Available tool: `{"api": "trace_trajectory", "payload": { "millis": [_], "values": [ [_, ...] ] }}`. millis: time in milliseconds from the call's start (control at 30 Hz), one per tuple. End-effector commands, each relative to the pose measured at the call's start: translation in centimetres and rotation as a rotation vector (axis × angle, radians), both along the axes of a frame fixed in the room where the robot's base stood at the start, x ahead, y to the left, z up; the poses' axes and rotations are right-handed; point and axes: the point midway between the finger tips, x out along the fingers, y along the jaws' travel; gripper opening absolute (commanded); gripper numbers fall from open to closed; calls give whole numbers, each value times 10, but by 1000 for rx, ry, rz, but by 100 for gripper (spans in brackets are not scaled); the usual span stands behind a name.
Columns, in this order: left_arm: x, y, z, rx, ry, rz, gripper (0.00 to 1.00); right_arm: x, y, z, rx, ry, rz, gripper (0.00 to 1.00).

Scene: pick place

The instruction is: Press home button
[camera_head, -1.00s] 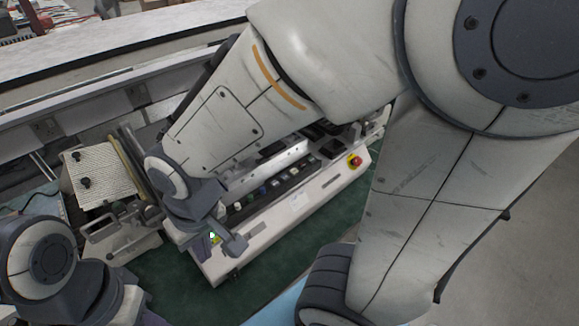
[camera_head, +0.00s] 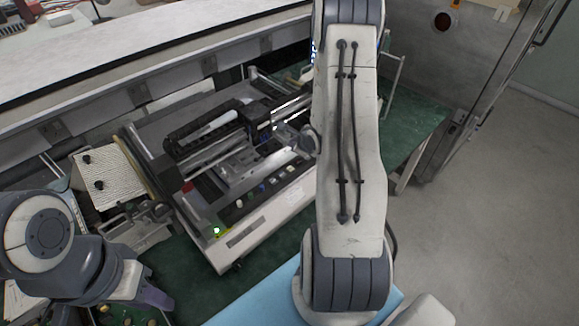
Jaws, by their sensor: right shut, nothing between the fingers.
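A machine with a white front panel (camera_head: 270,218) stands on the green table. A row of small buttons (camera_head: 262,187) runs along its front top edge; I cannot tell which is the home button. A small green-lit button (camera_head: 217,231) on a yellow patch sits at the panel's left end. My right arm crosses in front of the machine's right end and hides it. Part of my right gripper (camera_head: 304,140) shows left of that arm, shut and empty, above the machine; its fingertips are not clear. My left gripper (camera_head: 150,295) is at the lower left, apart from the machine; its opening is unclear.
A ribbed plate (camera_head: 104,172) on a fixture stands left of the machine. The green table (camera_head: 416,120) is bare right of my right arm. A light blue surface (camera_head: 270,296) lies in front. A grey cabinet stands at the upper right, with open floor before it.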

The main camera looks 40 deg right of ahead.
Motion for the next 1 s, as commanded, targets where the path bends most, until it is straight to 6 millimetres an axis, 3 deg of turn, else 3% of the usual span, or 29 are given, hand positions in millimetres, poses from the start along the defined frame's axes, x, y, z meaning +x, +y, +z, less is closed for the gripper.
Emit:
{"api": "trace_trajectory", "payload": {
  "millis": [467,900,1000],
  "values": [
    [0,0,-13,0,0,1,32,1,1,-11,-4,2,5,0],
    [0,0,-75,0,1,10,32,0,1,-64,-6,1,6,0],
    [0,0,-81,0,1,12,32,0,1,-74,-3,4,5,0]
  ]
}}
